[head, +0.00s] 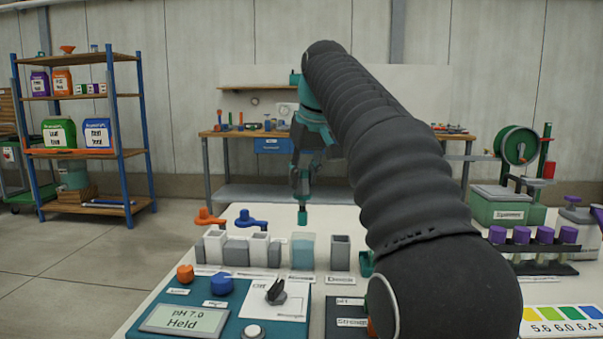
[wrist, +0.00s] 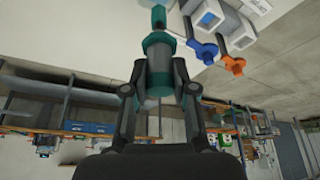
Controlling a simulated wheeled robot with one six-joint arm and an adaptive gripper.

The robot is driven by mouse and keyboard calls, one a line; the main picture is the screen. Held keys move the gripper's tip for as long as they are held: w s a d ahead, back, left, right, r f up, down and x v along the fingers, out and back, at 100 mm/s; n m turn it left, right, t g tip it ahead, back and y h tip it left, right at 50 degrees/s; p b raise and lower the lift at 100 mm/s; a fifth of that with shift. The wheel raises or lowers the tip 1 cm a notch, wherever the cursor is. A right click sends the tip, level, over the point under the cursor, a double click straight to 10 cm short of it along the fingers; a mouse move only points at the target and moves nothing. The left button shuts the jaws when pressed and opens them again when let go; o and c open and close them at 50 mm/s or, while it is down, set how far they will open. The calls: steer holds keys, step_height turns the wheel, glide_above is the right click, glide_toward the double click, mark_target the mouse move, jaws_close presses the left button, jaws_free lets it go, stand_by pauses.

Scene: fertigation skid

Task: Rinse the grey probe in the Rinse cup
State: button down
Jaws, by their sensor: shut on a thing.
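My gripper (head: 303,172) points down over the row of cups and is shut on the probe. The cup's label is too small to read.
White and grey square holders (head: 215,246) stand left of the cup, a grey one (head: 340,253) right. Orange (head: 209,217) and blue (head: 251,218) handled pieces stand behind. A teal panel reading "pH 7.0 Held" (head: 183,320) lies in front. Purple-capped vials (head: 520,235) stand right.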

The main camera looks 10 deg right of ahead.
mark_target(303, 211)
steer(key=shift+f+b, duration=3.15)
steer(key=shift+f, duration=0.75)
steer(key=shift+r, duration=0.2)
steer(key=shift+s+r+p, duration=0.1)
steer(key=shift+r+p, duration=0.6)
steer(key=shift+p, duration=0.3)
steer(key=shift+f, duration=0.15)
steer(key=shift+f+b, duration=0.5)
steer(key=shift+f, duration=0.25)
steer(key=shift+r, duration=0.1)
